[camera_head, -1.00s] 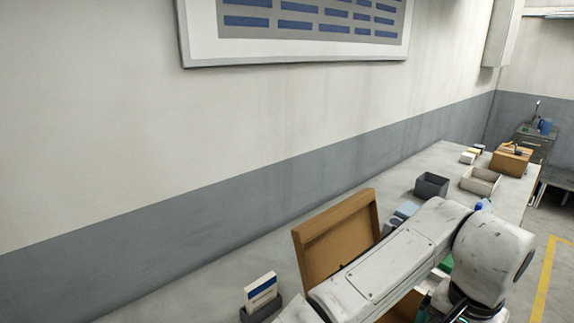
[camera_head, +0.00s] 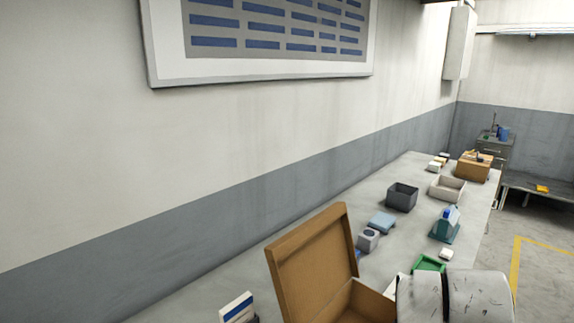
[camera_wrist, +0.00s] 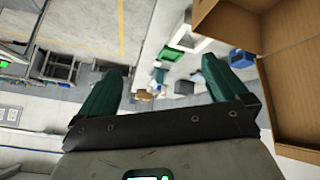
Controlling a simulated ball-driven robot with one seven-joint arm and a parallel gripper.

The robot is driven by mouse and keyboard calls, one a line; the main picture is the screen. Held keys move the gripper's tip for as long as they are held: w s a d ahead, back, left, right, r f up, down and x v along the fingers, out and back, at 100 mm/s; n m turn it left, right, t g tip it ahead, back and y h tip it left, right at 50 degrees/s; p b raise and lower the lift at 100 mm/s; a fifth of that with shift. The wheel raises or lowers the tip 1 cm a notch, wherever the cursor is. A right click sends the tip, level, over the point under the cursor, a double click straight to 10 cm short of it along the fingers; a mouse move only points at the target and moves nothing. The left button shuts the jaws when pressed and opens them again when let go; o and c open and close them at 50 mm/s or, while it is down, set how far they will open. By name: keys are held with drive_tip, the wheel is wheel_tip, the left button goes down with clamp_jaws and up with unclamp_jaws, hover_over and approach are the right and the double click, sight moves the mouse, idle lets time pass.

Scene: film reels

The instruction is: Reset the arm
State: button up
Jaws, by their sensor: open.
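My gripper (camera_wrist: 158,88) shows in the wrist view with its two green fingers spread wide apart and nothing between them. It is not visible in the head view. There, part of my arm (camera_head: 455,298) shows at the bottom right, beside the brown cardboard box. The box (camera_head: 310,262) has its lid raised and stands at the near end of the bench. In the wrist view the box (camera_wrist: 290,70) is to the right of my right finger, apart from it.
The bench (camera_head: 300,262) runs along the wall. It carries a dark grey bin (camera_head: 402,196), a light bin (camera_head: 447,187), a teal holder (camera_head: 445,228), a green tray (camera_head: 430,263) and a small brown box (camera_head: 474,167). Open floor (camera_head: 545,225) lies to the right.

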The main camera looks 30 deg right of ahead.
drive_tip(key=s+a+f+n+g+y, duration=0.1)
drive_tip(key=s+a+f+n+y, duration=0.3)
drive_tip(key=s+a+f, duration=0.55)
drive_tip(key=s+a+f+n+g+y, duration=0.1)
drive_tip(key=s+a+f+n+y, duration=0.4)
drive_tip(key=a+f, duration=0.75)
wheel_tip(320, 180, down, 10)
drive_tip(key=d+m+h+b, duration=0.1)
drive_tip(key=h+b, duration=0.1)
drive_tip(key=b, duration=0.8)
drive_tip(key=shift+d, duration=0.15)
